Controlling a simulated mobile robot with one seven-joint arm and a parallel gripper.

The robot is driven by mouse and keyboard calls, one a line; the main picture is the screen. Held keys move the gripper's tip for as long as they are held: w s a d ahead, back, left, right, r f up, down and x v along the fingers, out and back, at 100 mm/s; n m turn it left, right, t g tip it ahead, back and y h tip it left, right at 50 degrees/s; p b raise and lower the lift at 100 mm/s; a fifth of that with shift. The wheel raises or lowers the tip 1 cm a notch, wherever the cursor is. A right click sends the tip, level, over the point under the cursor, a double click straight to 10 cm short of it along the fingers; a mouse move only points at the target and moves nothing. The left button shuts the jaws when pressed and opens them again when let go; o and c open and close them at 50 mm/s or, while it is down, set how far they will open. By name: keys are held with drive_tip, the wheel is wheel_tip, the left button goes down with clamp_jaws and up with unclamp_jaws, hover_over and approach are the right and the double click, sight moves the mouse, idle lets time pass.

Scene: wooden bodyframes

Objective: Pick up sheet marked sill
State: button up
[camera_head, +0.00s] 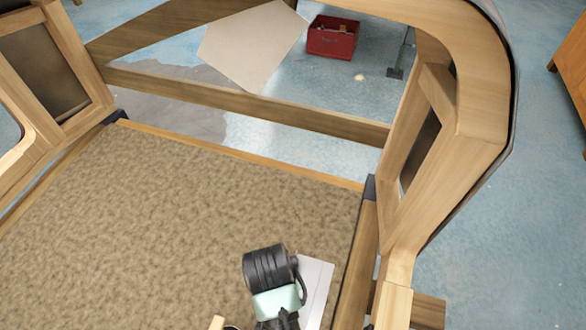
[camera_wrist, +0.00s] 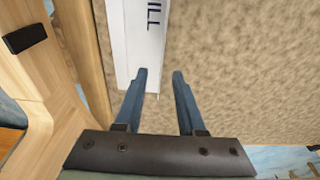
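The white sheet (camera_wrist: 124,42) lies along the inner edge of the wooden frame in the wrist view. Dark letters on it are partly cut off at the top edge and read about "ILL". It also shows in the head view (camera_head: 318,283), partly covered by my arm. My gripper (camera_wrist: 161,73) is open, with its two blue-grey fingers apart. The left finger overlaps the sheet in the picture, and the right finger is over the brown patterned floor. I cannot tell whether either finger touches the sheet. Nothing is visibly held.
The brown patterned floor (camera_head: 170,220) inside the wooden frame is wide and clear to the left. A wooden upright (camera_head: 480,90) stands at the right. A crossbar (camera_head: 240,100) spans the far side. A red box (camera_head: 332,38) lies beyond it on the blue floor.

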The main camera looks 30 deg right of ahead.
drive_tip(key=f, duration=0.3)
drive_tip(key=shift+w+d+f, duration=0.15)
drive_tip(key=shift+w+f, duration=0.05)
drive_tip(key=shift+w+f+b, duration=0.2)
drive_tip(key=shift+f+b, duration=0.35)
drive_tip(key=shift+f, duration=2.15)
clamp_jaws()
